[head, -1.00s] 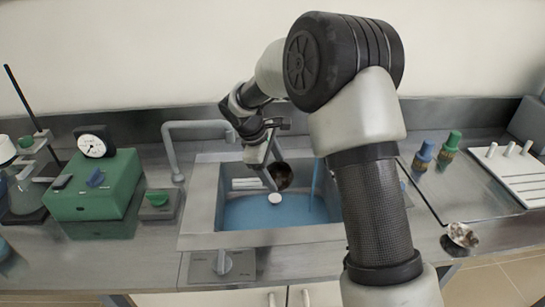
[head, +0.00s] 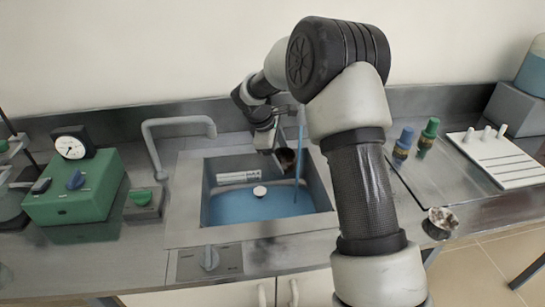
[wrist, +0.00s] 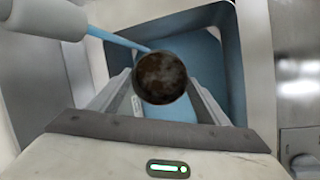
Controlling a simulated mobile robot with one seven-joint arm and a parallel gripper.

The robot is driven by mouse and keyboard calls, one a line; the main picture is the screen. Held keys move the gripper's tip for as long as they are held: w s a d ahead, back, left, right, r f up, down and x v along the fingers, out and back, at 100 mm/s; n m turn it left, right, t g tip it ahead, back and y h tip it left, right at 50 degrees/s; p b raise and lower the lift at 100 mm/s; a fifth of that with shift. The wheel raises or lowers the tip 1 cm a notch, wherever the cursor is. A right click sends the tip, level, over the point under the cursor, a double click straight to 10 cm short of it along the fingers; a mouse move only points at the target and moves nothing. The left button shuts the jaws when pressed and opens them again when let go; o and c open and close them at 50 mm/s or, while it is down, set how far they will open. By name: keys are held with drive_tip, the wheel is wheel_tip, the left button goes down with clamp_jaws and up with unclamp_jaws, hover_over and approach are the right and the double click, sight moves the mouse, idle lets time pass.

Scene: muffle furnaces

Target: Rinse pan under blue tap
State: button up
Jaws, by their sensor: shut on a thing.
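The pan (head: 288,157) is a small, round, dark brown dish, held over the right back part of the sink. My gripper (head: 278,154) is shut on it, and its fingers flank the pan (wrist: 160,78) in the wrist view. A thin blue stream (head: 299,165) falls into the sink just right of the pan. In the wrist view the stream (wrist: 118,39) comes from a pale spout (wrist: 50,18) and reaches the pan's upper left rim; I cannot tell whether it enters the pan. The spout is hidden behind my arm in the head view.
The sink (head: 187,200) has a blue bottom with a white disc (head: 260,191). A grey tap (head: 180,122) stands at its left. A green box (head: 75,190) is at the left, a small dish (head: 440,222) at the front right.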

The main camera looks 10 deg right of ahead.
sight(290, 156)
drive_tip(key=shift+w+d+f+p, duration=0.15)
drive_tip(key=shift+w+d, duration=0.25)
drive_tip(key=shift+d, duration=0.25)
drive_tip(key=shift+w+d+f+p, duration=0.15)
drive_tip(key=shift+w+d, duration=0.2)
drive_tip(key=shift+d, duration=0.35)
drive_tip(key=shift+w+d+p, duration=0.15)
drive_tip(key=shift+w+d, duration=0.25)
drive_tip(key=shift+d, duration=0.25)
drive_tip(key=shift+s+a, duration=0.1)
drive_tip(key=shift+a, duration=0.1)
drive_tip(key=shift+s+a, duration=0.15)
drive_tip(key=shift+a, duration=0.1)
drive_tip(key=shift+d, duration=0.2)
drive_tip(key=shift+w+d, duration=0.25)
drive_tip(key=shift+w, duration=0.05)
drive_tip(key=shift+a, duration=0.1)
drive_tip(key=shift+s+a, duration=0.3)
drive_tip(key=shift+a, duration=0.05)
